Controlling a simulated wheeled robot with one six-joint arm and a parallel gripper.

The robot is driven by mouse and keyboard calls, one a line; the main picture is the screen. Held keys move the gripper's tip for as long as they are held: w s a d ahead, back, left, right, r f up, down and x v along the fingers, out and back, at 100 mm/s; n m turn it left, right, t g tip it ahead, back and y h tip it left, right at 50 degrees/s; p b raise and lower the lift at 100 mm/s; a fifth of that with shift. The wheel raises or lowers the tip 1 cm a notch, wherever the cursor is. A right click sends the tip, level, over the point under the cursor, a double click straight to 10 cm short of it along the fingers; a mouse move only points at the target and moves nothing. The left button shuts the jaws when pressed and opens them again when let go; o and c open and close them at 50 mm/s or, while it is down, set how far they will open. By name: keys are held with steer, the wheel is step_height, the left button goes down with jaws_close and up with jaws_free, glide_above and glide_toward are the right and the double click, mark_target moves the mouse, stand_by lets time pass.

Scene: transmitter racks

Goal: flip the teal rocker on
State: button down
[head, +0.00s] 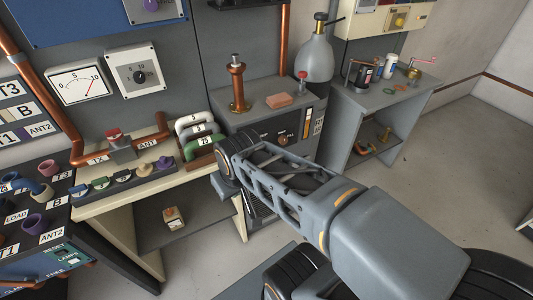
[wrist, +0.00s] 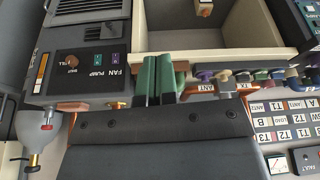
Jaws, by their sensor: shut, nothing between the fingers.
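The teal rocker (wrist: 97,60) is a small switch on the dark cabinet panel, in the upper left of the wrist view, at the PUMP label. A purple rocker (wrist: 115,59) sits beside it at the FAN label. Its on or off tilt is too small to tell. My gripper (wrist: 157,60) shows in the wrist view with two green fingers close together and empty. The fingertips appear to the right of the rockers, apart from them. In the head view my arm hides the gripper and the rockers.
A side table (head: 375,95) stands at right, with open floor beyond.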

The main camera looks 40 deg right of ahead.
steer(key=w+d+f+n+t+b, duration=0.3)
steer(key=d+f+n+t+b, duration=0.1)
steer(key=d+f+b, duration=0.3)
steer(key=w+d+f+n+t+h+b, duration=0.1)
steer(key=w+d+f+n+t+b, duration=0.3)
steer(key=d+b, duration=0.5)
steer(key=w+d+f+n+t+h+b, duration=0.1)
steer(key=w+d+f+n+t+b, duration=0.3)
steer(key=d+f+n+b, duration=0.4)
step_height(320, 180, down, 3)
steer(key=d+b, duration=0.1)
steer(key=b, duration=0.3)
steer(key=shift+r+t, duration=0.15)
steer(key=shift+t, duration=0.15)
steer(key=w+d+f+b, duration=0.1)
steer(key=w+d+b, duration=0.1)
steer(key=w, duration=1.1)
steer(key=shift+w+f+b, duration=0.4)
steer(key=shift+b, duration=0.5)
